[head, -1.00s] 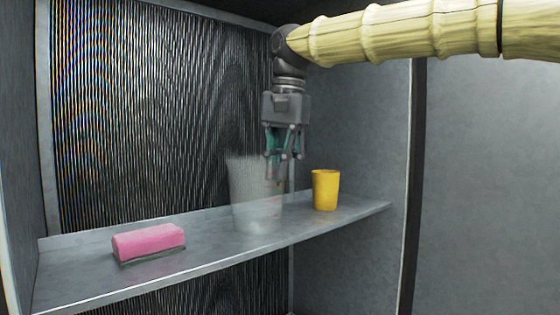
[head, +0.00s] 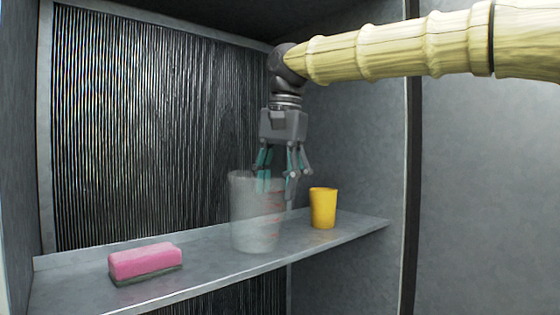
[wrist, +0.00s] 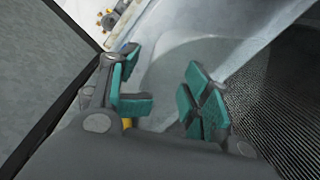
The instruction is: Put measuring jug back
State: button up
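The measuring jug (head: 255,225) is clear and translucent with reddish marks on its side. It stands upright on the grey shelf (head: 215,262), between a pink sponge and a yellow cup. My gripper (head: 280,180) points down at the right part of the jug's rim, with its fingers spread apart. In the wrist view, the two teal-padded fingers of my gripper (wrist: 160,105) are apart, and the jug's faint pale wall (wrist: 180,65) shows beyond and between them. I cannot tell whether a finger touches the jug.
The pink sponge (head: 146,260) with a dark underside lies on the shelf at left. The yellow cup (head: 323,208) stands close to the right of the jug. A ribbed dark panel (head: 150,130) is behind the shelf, and a grey side wall (head: 360,130) is at right.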

notch_tip(320, 180, up, 12)
jog(key=d+b, duration=0.1)
jog(key=b, duration=0.1)
jog(key=shift+s+f+b, duration=0.15)
jog(key=shift+s+b, duration=0.15)
jog(key=shift+s, duration=0.05)
